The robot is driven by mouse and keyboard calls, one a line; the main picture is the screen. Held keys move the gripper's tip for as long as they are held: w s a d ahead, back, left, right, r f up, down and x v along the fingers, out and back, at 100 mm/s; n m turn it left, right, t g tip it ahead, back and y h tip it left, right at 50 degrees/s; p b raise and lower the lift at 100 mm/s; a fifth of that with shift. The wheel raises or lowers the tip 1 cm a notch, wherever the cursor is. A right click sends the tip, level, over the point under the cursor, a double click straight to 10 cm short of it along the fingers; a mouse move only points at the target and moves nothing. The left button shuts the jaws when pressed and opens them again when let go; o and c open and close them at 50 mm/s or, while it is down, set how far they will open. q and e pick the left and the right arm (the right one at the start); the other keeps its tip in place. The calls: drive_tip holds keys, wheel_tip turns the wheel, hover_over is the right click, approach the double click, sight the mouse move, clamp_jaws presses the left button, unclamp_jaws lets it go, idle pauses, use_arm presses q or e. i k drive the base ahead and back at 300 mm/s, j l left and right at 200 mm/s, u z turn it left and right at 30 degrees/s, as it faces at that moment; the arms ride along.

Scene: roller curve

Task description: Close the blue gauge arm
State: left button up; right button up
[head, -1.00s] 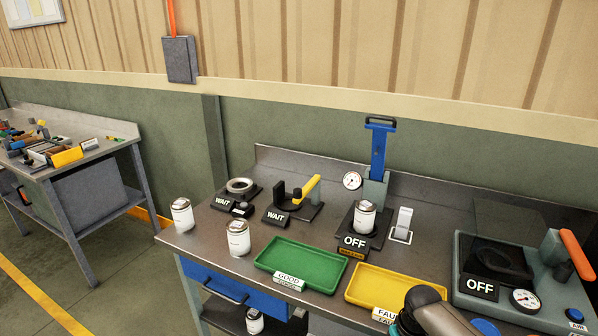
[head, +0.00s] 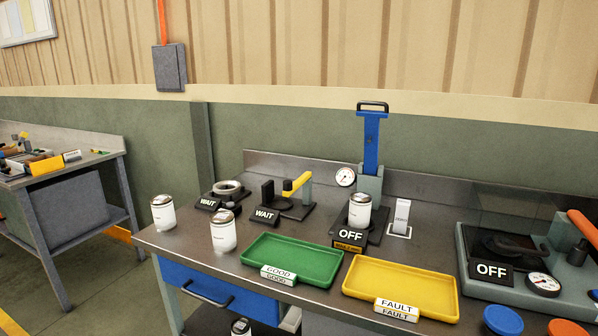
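The blue gauge arm (head: 372,142) stands upright, with a black handle at its top, on a grey-green post (head: 370,180) at the back of the bench. A small white dial (head: 345,176) sits at the left of the post. A white can with a metallic lid (head: 359,211) stands on the dark base in front of the post. A black sign reading OFF (head: 350,235) is at the front of this station. Neither of my grippers shows in the head view.
A green GOOD tray (head: 295,250) and a yellow FAULT tray (head: 405,278) lie in front. Two white cans (head: 163,214) (head: 223,232) stand at left. Two WAIT stations (head: 230,190) (head: 290,195) stand behind. A white rocker switch (head: 401,215) and another OFF station (head: 480,250) are at right.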

sight(372, 118)
drive_tip(key=i+j+z, duration=0.55)
drive_tip(key=i+j, duration=0.2)
drive_tip(key=i+j+z, duration=0.3)
drive_tip(key=j, duration=0.25)
